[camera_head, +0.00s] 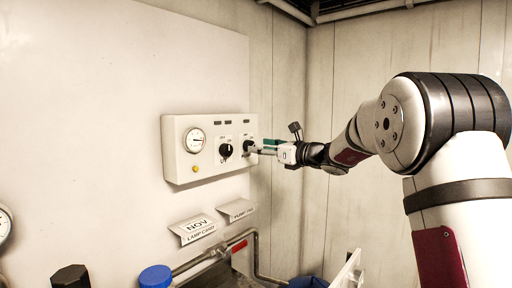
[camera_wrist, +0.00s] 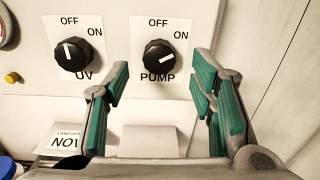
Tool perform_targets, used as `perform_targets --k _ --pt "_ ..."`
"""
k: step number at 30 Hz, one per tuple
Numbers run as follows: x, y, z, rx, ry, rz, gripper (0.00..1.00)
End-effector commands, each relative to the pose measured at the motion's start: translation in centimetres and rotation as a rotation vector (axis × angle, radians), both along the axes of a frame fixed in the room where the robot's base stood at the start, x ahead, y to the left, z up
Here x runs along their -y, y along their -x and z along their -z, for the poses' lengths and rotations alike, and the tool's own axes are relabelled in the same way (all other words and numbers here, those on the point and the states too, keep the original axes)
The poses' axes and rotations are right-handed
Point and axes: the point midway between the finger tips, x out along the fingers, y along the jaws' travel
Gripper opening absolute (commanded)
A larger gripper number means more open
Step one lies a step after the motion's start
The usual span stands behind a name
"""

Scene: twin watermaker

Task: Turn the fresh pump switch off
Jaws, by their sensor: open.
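The black PUMP knob (camera_wrist: 160,57) sits on the white control panel (camera_head: 178,150), with OFF marked above it and ON at its upper right. Its white pointer line is turned to the right, towards the ON side. In the head view this knob (camera_head: 249,146) is partly hidden by my gripper (camera_head: 264,149). In the wrist view my gripper (camera_wrist: 161,78) is open and empty, with one green-padded finger to each side and below the knob. I see no contact with it. The black UV knob (camera_wrist: 75,54) is to the left, its pointer roughly up towards OFF.
A round gauge (camera_head: 195,140) and a yellow button (camera_head: 195,169) are on the panel's left. Two labels, one reading NOV (camera_head: 197,228), stand below. A pipe with a red handle (camera_head: 239,246) and a blue cap (camera_head: 155,276) are lower. The side wall (camera_wrist: 275,75) is at the right.

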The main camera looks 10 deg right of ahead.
Motion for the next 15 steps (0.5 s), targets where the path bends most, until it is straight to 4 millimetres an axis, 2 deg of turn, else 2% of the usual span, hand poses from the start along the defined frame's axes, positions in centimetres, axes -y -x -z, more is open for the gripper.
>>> perform_targets --k 6,15 --pt "-1.4 -2.0 0.0 0.001 -0.001 -0.001 0.51" --pt "-1.7 -2.5 0.0 -0.001 0.001 0.001 0.51"
